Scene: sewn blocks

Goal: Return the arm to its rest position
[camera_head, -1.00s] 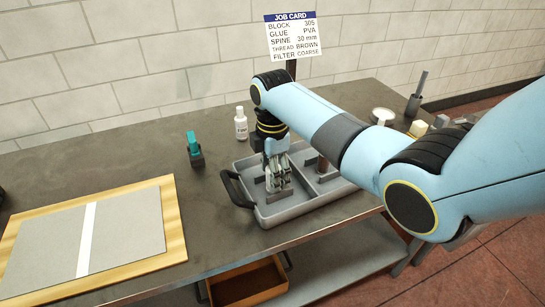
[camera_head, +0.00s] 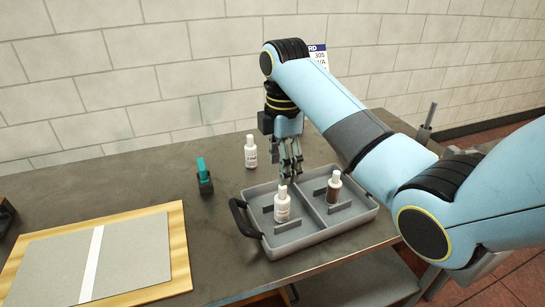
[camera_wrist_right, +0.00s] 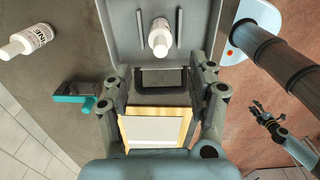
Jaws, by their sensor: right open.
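My right gripper (camera_head: 290,172) hangs fingers down above the back edge of the grey tray (camera_head: 295,243), open and empty. In the right wrist view, its fingers (camera_wrist_right: 162,92) are spread wide with nothing between them. A white bottle (camera_head: 282,206) stands in the tray's left compartment, just below and in front of the fingers, apart from them. A brown bottle with a white cap (camera_head: 333,188) stands in the right compartment. My left gripper (camera_wrist_right: 268,117) shows small at the right of the right wrist view; its opening is unclear.
Another white bottle (camera_head: 250,152) stands behind the tray. A teal-topped tool (camera_head: 203,176) stands to its left. A wood-edged board (camera_head: 178,246) lies at the left of the table. A job card (camera_head: 318,56) is partly hidden by my right arm. Bare tabletop lies between board and tray.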

